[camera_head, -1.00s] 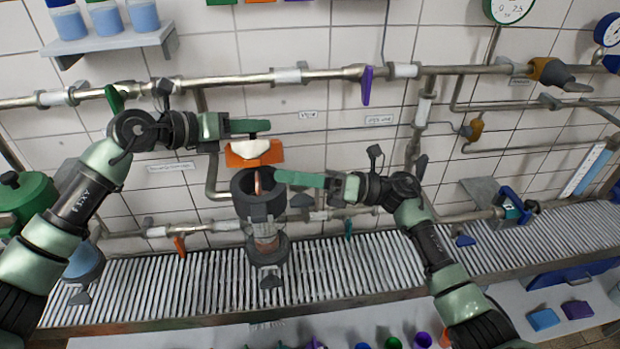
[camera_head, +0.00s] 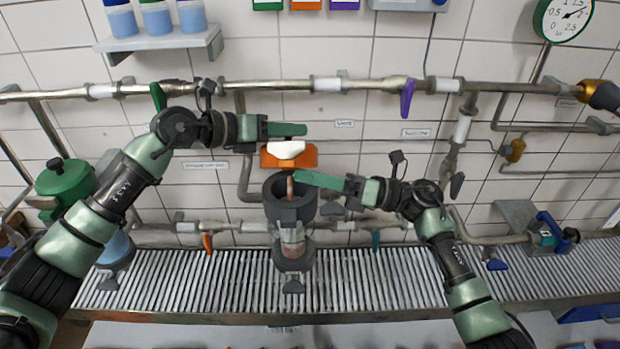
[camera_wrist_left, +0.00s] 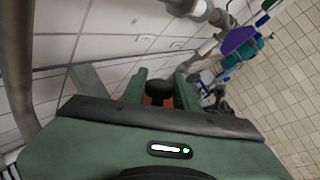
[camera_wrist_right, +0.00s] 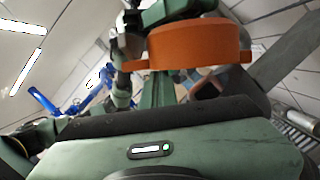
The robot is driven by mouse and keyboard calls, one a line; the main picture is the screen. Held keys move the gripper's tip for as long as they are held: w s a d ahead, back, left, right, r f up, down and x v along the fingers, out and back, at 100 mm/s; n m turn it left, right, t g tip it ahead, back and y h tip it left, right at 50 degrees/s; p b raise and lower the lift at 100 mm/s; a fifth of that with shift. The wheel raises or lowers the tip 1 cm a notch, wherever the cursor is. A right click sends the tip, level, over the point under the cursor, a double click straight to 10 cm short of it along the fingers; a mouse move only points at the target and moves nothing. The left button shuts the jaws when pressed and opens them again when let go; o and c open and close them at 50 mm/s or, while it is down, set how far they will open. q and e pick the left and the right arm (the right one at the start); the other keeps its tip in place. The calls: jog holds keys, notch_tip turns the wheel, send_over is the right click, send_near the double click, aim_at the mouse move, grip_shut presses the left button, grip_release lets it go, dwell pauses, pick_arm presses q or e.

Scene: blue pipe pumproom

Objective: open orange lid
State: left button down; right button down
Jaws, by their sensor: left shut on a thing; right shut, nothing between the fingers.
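The orange lid (camera_head: 300,160) is up behind and above the dark open-topped vessel (camera_head: 283,211), clear of its mouth in the head view. It shows large and orange in the right wrist view (camera_wrist_right: 198,42). My left gripper (camera_head: 304,130) is at the lid, shut on its knob. The knob shows dark between the fingers in the left wrist view (camera_wrist_left: 158,91), with orange behind it. My right gripper (camera_head: 297,176) is shut and empty, its fingertips over the vessel's mouth, below the lid. Whether it touches the lid or rim I cannot tell.
A pipe with a purple handle (camera_head: 407,98) runs along the tiled wall above. A lower pipe with an orange handle (camera_head: 207,244) passes behind the vessel. The slatted grey bench (camera_head: 400,284) has free room on both sides. A green pot (camera_head: 66,181) stands at left.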

pick_arm(q)
jog(key=c, duration=1.1)
grip_release()
jog(key=shift+s+d+f, duration=0.1)
jog(key=shift+s, duration=0.1)
pick_arm(e)
jog(key=shift+w+d+r+t, duration=0.1)
jog(key=shift+w+r+t, duration=0.3)
jog(key=shift+r, duration=0.15)
pick_arm(q)
jog(key=shift+s, duration=0.1)
